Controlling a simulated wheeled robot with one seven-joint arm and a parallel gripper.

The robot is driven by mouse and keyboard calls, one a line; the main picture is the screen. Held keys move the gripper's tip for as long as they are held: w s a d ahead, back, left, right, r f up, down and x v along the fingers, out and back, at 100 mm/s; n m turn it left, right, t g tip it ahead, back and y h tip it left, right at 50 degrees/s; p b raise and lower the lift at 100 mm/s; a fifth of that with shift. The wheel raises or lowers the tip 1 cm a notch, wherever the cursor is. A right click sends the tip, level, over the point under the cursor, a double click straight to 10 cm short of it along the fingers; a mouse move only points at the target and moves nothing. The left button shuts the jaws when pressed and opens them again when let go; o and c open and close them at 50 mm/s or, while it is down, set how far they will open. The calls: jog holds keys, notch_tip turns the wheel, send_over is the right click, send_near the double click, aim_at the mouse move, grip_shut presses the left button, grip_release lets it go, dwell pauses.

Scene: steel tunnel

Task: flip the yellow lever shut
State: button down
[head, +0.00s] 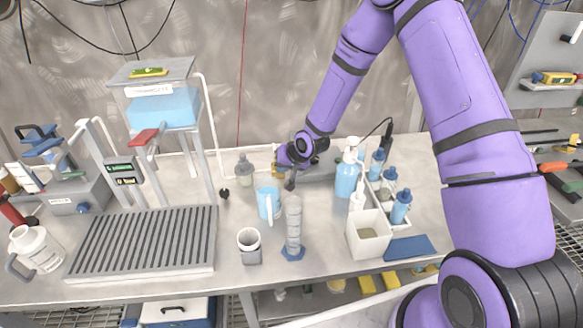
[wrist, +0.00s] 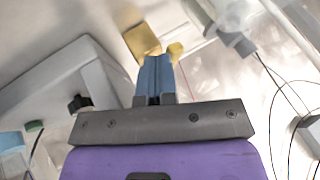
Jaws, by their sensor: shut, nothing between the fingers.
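The yellow lever (wrist: 143,40) shows in the wrist view as a flat yellow piece just beyond my fingertips, with a smaller yellow piece (wrist: 175,52) to its right. In the head view the yellow lever (head: 277,168) is small and partly hidden at the back of the bench. My gripper (wrist: 155,64) is shut and empty, its blue-grey fingers together. Its tips are at or very near the lever's lower edge; I cannot tell whether they touch. In the head view my gripper (head: 283,157) is beside the lever, at the end of my purple arm.
A blue mug (head: 268,203), clear cylinder (head: 293,228) and grey bottle (head: 244,170) stand near my gripper. A pump bottle (head: 347,175) and several small bottles stand to the right. A tank with a red lever (head: 144,137) stands left, above a ribbed drain tray (head: 145,242).

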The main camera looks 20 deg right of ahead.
jog(key=shift+a, duration=0.75)
jog(key=shift+w+a, duration=0.1)
